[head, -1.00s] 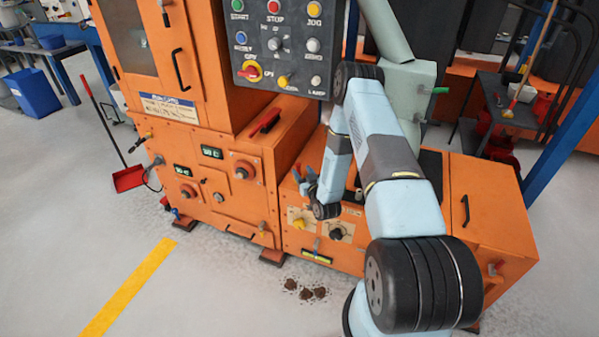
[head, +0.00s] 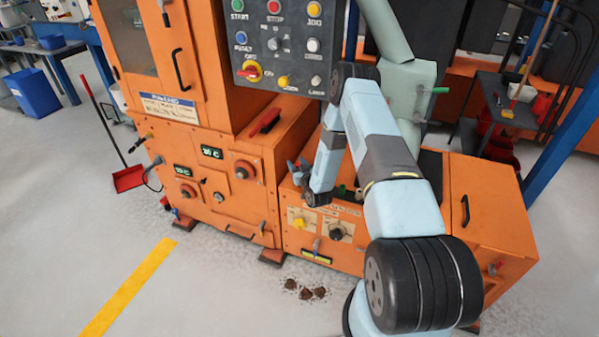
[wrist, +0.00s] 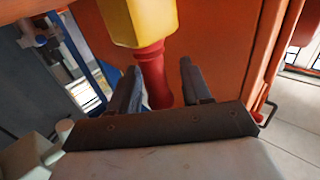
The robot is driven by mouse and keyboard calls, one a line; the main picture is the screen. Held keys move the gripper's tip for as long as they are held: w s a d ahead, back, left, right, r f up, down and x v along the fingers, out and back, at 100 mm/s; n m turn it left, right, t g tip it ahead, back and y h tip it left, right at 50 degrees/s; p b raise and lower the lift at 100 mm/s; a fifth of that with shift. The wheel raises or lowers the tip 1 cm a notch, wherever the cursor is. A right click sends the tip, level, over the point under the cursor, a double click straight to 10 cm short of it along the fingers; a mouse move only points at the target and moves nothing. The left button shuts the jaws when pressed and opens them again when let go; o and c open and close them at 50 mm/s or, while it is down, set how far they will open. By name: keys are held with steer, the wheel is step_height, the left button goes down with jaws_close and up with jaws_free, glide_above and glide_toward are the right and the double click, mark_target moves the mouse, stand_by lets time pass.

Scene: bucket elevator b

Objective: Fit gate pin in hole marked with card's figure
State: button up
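My gripper (head: 298,168) is above the low orange cabinet (head: 351,262), near its left end. In the wrist view my gripper (wrist: 160,80) has its two dark fingers apart. A red neck (wrist: 153,75) with a yellow block (wrist: 142,22) above it shows between them. A gap shows beside the right finger, and I see no firm grip on it. I cannot tell whether this piece is the gate pin. The card's figure and the marked holes cannot be made out.
A yellow knob (head: 299,223) and a dark knob (head: 337,233) are on the cabinet front. A control panel (head: 283,45) hangs above. A red handle (head: 265,122) lies on the ledge to the left. Dark clumps (head: 305,290) lie on the floor.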

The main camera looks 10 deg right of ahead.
jaws_close()
stand_by(0.4)
steer(key=s+d+r, duration=0.2)
steer(key=s+r, duration=1.1)
steer(key=w+d+f, duration=0.2)
steer(key=w+d, duration=0.3)
steer(key=d, duration=0.3)
steer(key=shift+w+f, duration=0.15)
steer(key=shift+w, duration=0.15)
steer(key=shift+d, duration=0.1)
